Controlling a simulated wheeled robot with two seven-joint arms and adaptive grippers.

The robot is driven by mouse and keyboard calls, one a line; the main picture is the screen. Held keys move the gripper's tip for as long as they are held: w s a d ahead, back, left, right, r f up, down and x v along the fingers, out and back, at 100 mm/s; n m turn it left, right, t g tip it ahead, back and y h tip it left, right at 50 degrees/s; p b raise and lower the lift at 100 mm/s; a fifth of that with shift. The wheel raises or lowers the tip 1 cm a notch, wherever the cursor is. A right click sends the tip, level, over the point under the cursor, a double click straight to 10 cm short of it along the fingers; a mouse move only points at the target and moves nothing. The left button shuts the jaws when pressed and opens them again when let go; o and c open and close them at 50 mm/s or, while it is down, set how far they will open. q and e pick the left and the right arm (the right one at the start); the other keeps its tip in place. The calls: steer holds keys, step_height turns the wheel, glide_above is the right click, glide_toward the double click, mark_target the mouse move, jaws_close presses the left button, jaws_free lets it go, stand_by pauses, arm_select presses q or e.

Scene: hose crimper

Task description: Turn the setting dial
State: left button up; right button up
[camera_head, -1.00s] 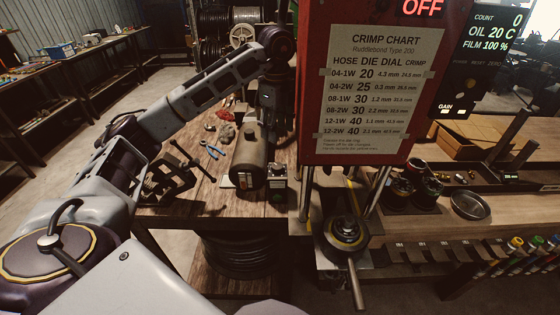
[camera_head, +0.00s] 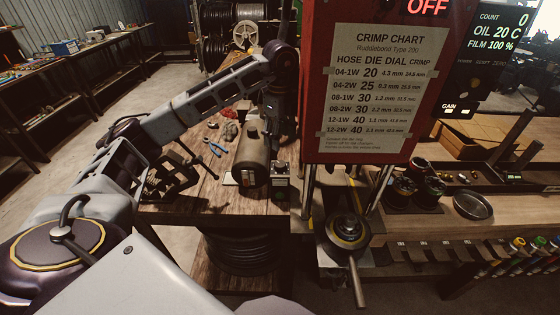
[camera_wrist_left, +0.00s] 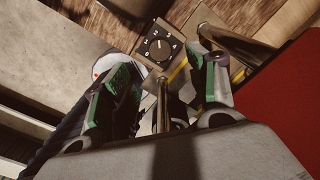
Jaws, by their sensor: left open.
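The setting dial (camera_wrist_left: 158,47) is a round black knob face with white numbers on a dark square plate, seen in the left wrist view beyond my fingertips. In the head view my left gripper (camera_head: 269,105) points down beside the red crimper panel (camera_head: 312,150), partly hidden in shadow. My right gripper is out of view.
A crimp chart (camera_head: 375,85) is taped to the red panel. A round die head with a lever (camera_head: 346,232) stands below the panel. A metal post (camera_wrist_left: 161,105) rises between my fingers.

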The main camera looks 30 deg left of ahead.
mark_target(280, 163)
arm_select(q)
step_height(280, 163, down, 9)
steer(key=shift+r+p, duration=0.2)
steer(key=shift+p, duration=0.6)
steer(key=shift+f, duration=0.85)
steer(key=shift+c, duration=0.2)
steer(key=c, duration=1)
